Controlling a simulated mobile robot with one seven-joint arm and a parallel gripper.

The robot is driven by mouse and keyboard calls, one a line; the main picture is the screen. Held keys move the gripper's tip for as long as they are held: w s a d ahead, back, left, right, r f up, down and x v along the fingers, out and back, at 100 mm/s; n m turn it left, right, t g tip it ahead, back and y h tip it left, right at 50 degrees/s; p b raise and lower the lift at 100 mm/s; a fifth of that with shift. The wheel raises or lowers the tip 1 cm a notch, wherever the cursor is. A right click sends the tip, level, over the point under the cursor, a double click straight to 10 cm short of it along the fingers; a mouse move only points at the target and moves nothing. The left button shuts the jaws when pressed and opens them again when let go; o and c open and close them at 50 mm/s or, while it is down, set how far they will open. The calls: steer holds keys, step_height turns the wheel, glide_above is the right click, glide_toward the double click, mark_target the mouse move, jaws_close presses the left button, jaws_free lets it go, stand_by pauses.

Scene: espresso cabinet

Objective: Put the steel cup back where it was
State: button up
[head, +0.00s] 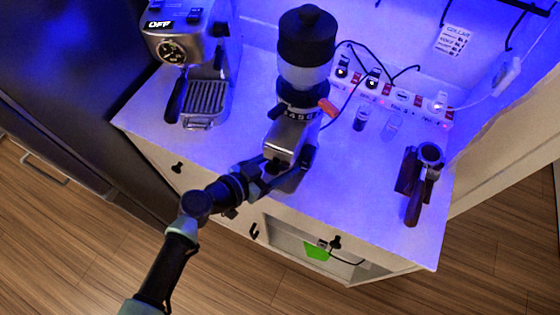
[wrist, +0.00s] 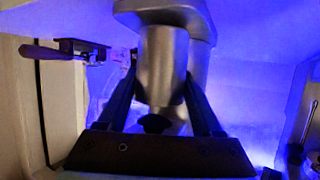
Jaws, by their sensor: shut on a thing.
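A silvery cylinder that looks like the steel cup (wrist: 165,62) stands between the two fingers of my gripper (wrist: 160,80) in the wrist view. The fingers press on its two sides. In the head view my gripper (head: 286,172) is at the front of the coffee grinder (head: 293,135). The grinder's steel front part hides the cup there. A dark knob-like part shows just by the cylinder in the wrist view. I cannot tell whether the cup touches the surface it stands over.
An espresso machine (head: 192,50) with a drip tray (head: 205,98) stands at the left. A portafilter (head: 415,200) in a dark holder is at the right. Small glasses (head: 361,118) stand before a switch panel (head: 395,92). The front right counter (head: 350,195) is clear.

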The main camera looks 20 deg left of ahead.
steer(key=shift+s+f, duration=0.1)
steer(key=shift+f, duration=0.1)
steer(key=shift+f, duration=0.15)
steer(key=o, duration=1.4)
steer(key=shift+o, duration=0.2)
steer(key=shift+r, duration=0.2)
steer(key=v, duration=1.2)
steer(key=shift+f, duration=0.15)
